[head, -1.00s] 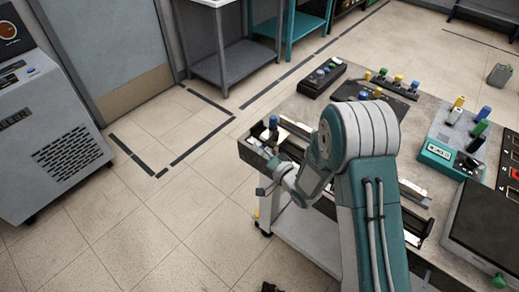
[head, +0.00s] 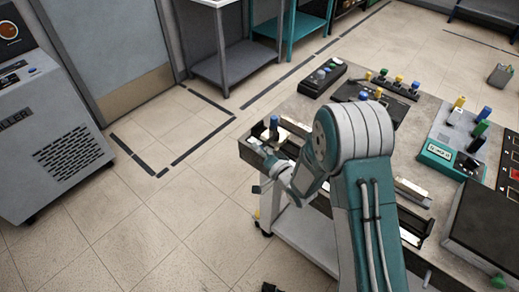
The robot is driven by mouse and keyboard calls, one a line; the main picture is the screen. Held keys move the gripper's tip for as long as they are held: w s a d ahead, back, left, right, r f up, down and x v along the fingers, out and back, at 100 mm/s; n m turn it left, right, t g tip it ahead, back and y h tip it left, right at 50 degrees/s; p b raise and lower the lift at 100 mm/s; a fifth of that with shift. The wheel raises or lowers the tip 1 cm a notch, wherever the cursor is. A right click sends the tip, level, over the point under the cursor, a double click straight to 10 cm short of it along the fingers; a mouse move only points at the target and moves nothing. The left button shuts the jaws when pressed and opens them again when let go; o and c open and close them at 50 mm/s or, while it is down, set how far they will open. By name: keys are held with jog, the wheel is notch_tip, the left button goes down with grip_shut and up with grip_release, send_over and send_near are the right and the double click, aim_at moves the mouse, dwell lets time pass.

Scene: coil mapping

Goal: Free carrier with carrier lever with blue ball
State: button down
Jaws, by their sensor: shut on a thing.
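My gripper (head: 267,175) is at the front left end of the long open trough (head: 253,158) along the front edge of the grey cart. It is small in view and partly hidden by my wrist. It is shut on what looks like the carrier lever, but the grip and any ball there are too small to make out. A dark upright post with a blue top (head: 274,121) stands at the trough's left end, just behind my gripper. Pale metal carrier parts (head: 297,128) lie in the trough beside it. My arm hides the trough's middle.
On the cart top (head: 300,104) stand a black box with buttons (head: 323,79), a black panel with coloured knobs (head: 372,91), a teal-edged panel (head: 437,154) and a dark flat box (head: 490,225). The floor (head: 190,205) left of the cart is clear.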

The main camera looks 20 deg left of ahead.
jog(key=shift+w+a+f+m+t+h, duration=0.1)
jog(key=shift+w+a+m+t+h, duration=0.6)
jog(key=shift+m+t+h, duration=0.75)
jog(key=shift+w+a+f+m+t+h, duration=0.1)
jog(key=shift+w+a+m+t+h, duration=0.65)
jog(key=shift+m+h, duration=1.3)
jog(key=shift+w+a+f+m+t+h, duration=0.1)
jog(key=shift+w+a+m+t+h, duration=0.75)
jog(key=shift+h, duration=1.55)
jog(key=shift+d+t, duration=0.3)
jog(key=shift+t, duration=0.15)
jog(key=c, duration=0.6)
grip_release()
jog(key=shift+o, duration=0.8)
jog(key=shift+a+r, duration=0.1)
jog(key=shift+m, duration=0.25)
